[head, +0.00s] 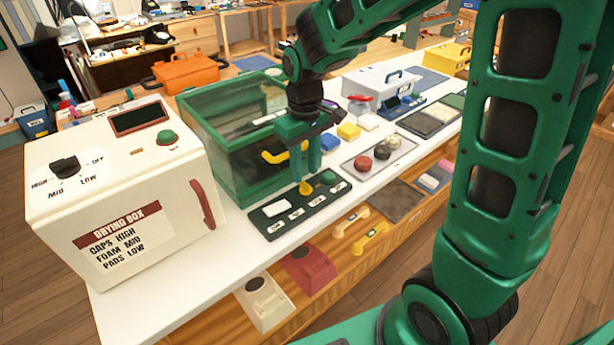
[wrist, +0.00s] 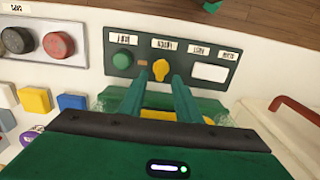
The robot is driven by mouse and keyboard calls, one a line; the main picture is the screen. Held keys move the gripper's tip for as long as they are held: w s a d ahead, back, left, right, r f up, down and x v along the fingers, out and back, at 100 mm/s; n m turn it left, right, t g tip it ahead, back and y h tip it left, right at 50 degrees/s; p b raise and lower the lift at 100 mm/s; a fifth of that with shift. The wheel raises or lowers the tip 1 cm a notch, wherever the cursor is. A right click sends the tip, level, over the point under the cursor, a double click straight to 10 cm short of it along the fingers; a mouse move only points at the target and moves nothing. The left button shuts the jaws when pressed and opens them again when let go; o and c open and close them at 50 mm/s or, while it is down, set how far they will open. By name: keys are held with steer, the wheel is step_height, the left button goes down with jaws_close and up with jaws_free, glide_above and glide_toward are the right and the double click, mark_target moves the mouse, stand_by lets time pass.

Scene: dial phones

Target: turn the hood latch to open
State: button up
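A dark control panel (head: 290,212) lies in front of the green-framed clear hood (head: 215,130). In the wrist view, the panel (wrist: 207,88) carries a green button (wrist: 123,62), a yellow knob (wrist: 161,69) that looks like the latch, and a white plate (wrist: 210,72). The panel labels are too blurred to read surely. My gripper (wrist: 160,78) points at the yellow knob, its two green fingers apart with the knob between or just beyond their tips. I cannot tell whether they touch it. In the head view my gripper (head: 306,175) is above the panel, and the knob (head: 306,188) is partly hidden.
A white drying box (head: 120,190) with a red handle stands left of the hood. Yellow and blue blocks (head: 348,131) and a tray of round caps (head: 364,164) lie to the right. Free tabletop is narrow.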

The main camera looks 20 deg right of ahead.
mark_target(305, 183)
steer(key=shift+f, duration=1.8)
jaws_close()
steer(key=shift+d+n, duration=0.1)
steer(key=shift+n, duration=1.4)
jaws_free()
steer(key=shift+r, duration=0.1)
